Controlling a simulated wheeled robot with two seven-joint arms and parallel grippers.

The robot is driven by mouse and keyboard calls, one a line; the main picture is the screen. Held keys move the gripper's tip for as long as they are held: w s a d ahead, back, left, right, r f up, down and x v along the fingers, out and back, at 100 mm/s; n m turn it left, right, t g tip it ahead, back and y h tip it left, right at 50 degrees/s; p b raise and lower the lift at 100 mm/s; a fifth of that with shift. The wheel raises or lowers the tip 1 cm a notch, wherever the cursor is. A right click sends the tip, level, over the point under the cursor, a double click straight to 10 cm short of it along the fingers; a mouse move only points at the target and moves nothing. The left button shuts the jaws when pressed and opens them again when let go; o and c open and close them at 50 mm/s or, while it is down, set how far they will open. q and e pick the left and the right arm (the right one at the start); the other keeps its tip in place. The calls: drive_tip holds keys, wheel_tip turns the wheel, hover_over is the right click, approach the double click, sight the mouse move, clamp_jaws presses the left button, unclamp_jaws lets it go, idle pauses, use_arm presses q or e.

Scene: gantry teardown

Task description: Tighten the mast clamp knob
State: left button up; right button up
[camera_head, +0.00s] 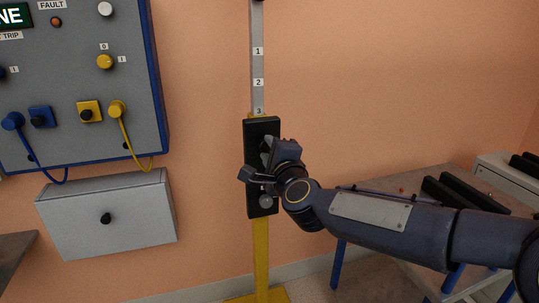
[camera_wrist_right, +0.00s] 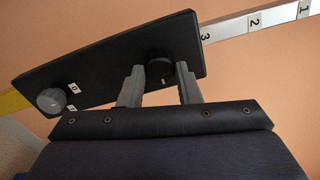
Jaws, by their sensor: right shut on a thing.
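A black clamp plate (camera_head: 262,127) sits upright on the grey mast (camera_head: 257,70), just below the mark 3. My right gripper (camera_head: 265,162) reaches it from the right, with its fingers at the plate's face. In the right wrist view the plate (camera_wrist_right: 105,62) carries a black knob (camera_wrist_right: 159,66) with a pale mark. The fingers of my right gripper (camera_wrist_right: 160,74) are on either side of this knob, shut on it. In the head view my gripper hides the black knob. A grey knob (camera_head: 265,202) sits lower on the plate; the wrist view shows it (camera_wrist_right: 52,100) beside 0 and 1 labels. My left gripper is out of view.
A yellow post (camera_head: 261,245) stands under the plate. A grey panel (camera_head: 80,75) with blue and yellow plugs and hanging cables is on the wall at left, above a grey box (camera_head: 107,215). A table (camera_head: 400,190) with black parts stands at right, behind my arm.

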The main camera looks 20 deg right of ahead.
idle(0.4)
drive_tip(key=o, duration=1)
drive_tip(key=shift+c, duration=0.2)
drive_tip(key=s, duration=0.7)
drive_tip(key=shift+s+d+p, duration=0.15)
drive_tip(key=shift+s+p, duration=0.2)
drive_tip(key=shift+s, duration=0.05)
